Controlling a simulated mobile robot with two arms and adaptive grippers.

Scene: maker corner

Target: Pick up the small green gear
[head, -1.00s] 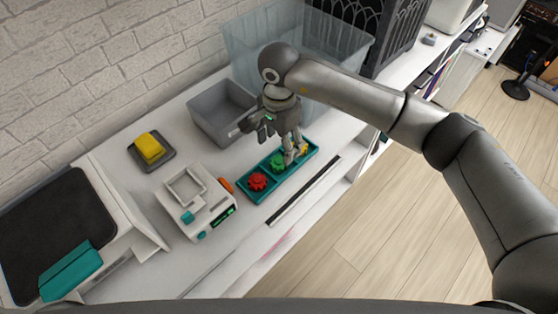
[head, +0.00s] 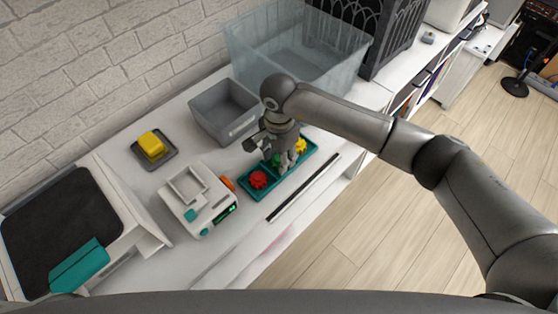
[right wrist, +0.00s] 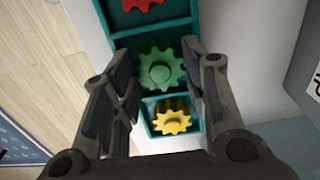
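The small green gear (right wrist: 160,70) lies in the middle compartment of a teal tray (head: 262,192). In the right wrist view it sits between the two spread fingers of my right gripper (right wrist: 163,75), with a gap on each side. In the head view my right gripper (head: 283,168) is over the tray and hides most of the green gear (head: 276,160). My right gripper is open and holds nothing. My left gripper is not in view.
A red gear (head: 258,179) and a yellow gear (head: 301,145) lie in the tray's end compartments. A grey bin (head: 222,112) and a clear tub (head: 345,70) stand behind. A white device (head: 196,202) and a yellow block (head: 152,145) are left.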

